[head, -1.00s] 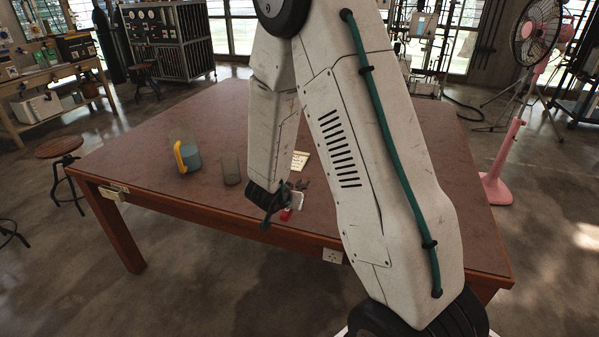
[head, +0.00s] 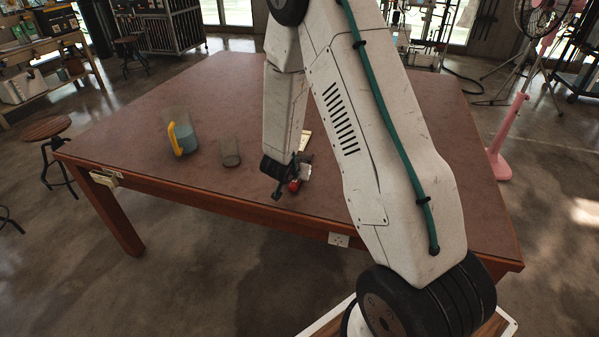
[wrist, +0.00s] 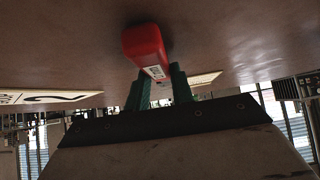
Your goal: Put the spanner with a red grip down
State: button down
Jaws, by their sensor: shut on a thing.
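The spanner's red grip (wrist: 146,48) shows large in the wrist view, with its end close to the brown table surface. My gripper (wrist: 158,92) is shut on the spanner, its green fingers on either side of it below the red part. In the head view my gripper (head: 287,180) is low over the table (head: 200,100), near its front edge, and the red grip (head: 294,186) shows as a small patch at its tip. The rest of the spanner is mostly hidden by my gripper. Whether the spanner touches the table I cannot tell.
A jug with a yellow handle (head: 181,138) and blue liquid stands to the left, with a clear glass (head: 230,152) between it and my gripper. A pale card (head: 305,140) lies behind my gripper, partly hidden.

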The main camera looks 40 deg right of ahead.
jog(key=shift+f, duration=0.15)
jog(key=c, duration=1.2)
grip_release()
